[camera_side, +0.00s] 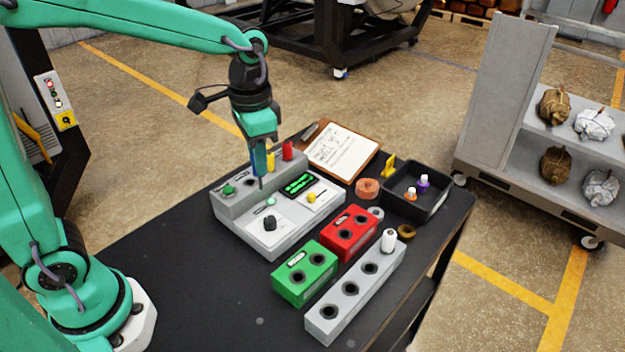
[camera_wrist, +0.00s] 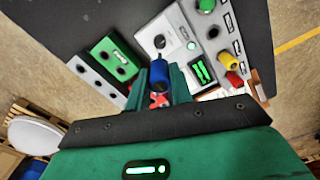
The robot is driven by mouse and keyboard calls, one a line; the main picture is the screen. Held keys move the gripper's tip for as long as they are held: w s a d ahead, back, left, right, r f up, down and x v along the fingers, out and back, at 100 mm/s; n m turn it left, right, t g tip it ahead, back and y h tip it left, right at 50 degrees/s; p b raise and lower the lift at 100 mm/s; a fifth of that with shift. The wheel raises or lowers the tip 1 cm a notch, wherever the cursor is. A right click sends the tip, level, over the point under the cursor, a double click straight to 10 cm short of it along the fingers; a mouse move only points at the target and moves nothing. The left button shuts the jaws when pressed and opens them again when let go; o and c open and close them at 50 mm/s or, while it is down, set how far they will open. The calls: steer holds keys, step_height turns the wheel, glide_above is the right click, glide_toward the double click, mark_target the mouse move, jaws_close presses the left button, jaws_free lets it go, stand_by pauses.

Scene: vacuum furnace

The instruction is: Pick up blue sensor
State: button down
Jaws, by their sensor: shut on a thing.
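The blue sensor (camera_wrist: 159,74) is held between the green fingers of my gripper (camera_wrist: 160,84) in the wrist view. In the side view, my gripper (camera_side: 260,160) points down over the grey control box (camera_side: 285,242), with the sensor's thin dark tip below the fingers. The sensor looks upright and clear of the box, though the exact gap is hard to judge. The box's raised back row has a green piece (camera_side: 229,190), a dark open hole (camera_side: 250,182), a yellow sensor (camera_side: 270,161) and a red sensor (camera_side: 288,150). My fingers partly hide the blue sensor.
A green block (camera_side: 305,272), a red block (camera_side: 350,232) and a long grey block (camera_side: 355,293) with holes stand in front. A white cylinder (camera_side: 389,240) stands on the grey block. A black tray (camera_side: 430,203) and clipboard (camera_side: 343,150) lie behind. The table's front left is clear.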

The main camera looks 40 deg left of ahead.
steer(key=shift+s+d+r, duration=0.15)
steer(key=shift+d+r, duration=0.05)
steer(key=shift+d, duration=0.1)
steer(key=shift+d, duration=0.1)
stand_by(0.4)
steer(key=d+f, duration=0.3)
steer(key=d, duration=0.8)
steer(key=d+f, duration=0.4)
steer(key=d, duration=0.7)
steer(key=shift+a+f, duration=0.1)
steer(key=shift+f, duration=1)
steer(key=shift+f, duration=2.6)
stand_by(1.3)
